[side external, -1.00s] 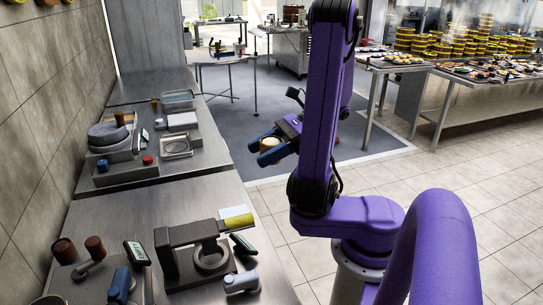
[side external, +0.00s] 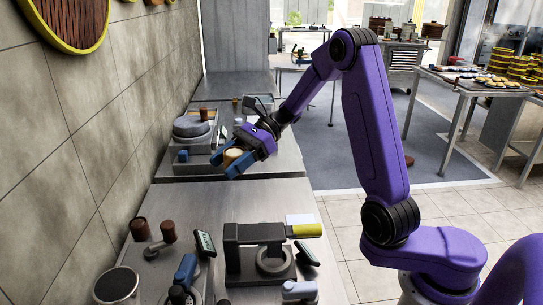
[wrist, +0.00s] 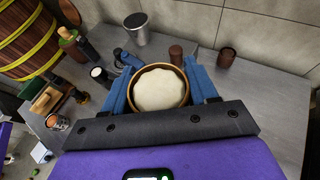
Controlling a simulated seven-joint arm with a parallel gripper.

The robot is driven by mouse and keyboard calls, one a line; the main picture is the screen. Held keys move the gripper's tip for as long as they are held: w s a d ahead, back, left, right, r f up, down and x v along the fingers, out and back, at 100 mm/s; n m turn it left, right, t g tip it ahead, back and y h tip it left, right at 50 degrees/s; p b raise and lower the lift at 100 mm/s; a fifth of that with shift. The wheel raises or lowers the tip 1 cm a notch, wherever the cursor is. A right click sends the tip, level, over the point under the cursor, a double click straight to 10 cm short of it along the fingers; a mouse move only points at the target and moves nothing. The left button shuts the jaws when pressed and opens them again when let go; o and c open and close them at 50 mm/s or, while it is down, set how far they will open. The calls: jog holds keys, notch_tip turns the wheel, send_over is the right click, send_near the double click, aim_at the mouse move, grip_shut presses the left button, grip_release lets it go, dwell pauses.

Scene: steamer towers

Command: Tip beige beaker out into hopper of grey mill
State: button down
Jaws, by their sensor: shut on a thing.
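The beige beaker (side external: 234,155) is held between the blue fingers of my gripper (side external: 228,163), above the counter's far section in the side view. In the wrist view the beaker (wrist: 186,98) has a brown rim and a pale, domed fill reaching near its top. My gripper (wrist: 160,88) is shut on it, one finger on each side. A round grey body with a brown knob, apparently the grey mill (side external: 188,127), stands on a grey base behind and left of my gripper. I cannot make out its hopper opening.
A dark grey stand with a ring and yellow cylinder (side external: 306,230) is on the near counter. Near it are a grey bucket (side external: 116,284), brown cups (side external: 140,229) and a blue-handled tool (side external: 186,270). The tiled wall (side external: 90,110) bounds the left. Bare counter (side external: 190,196) separates the groups.

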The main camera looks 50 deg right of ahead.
jog(key=w+a+n+g, duration=0.2)
jog(key=a+g, duration=0.1)
jog(key=a, duration=1.2)
jog(key=n+g, duration=0.2)
send_over(125, 276)
notch_tip(125, 276, down, 4)
jog(key=shift+r, duration=0.15)
jog(key=shift+f, duration=0.3)
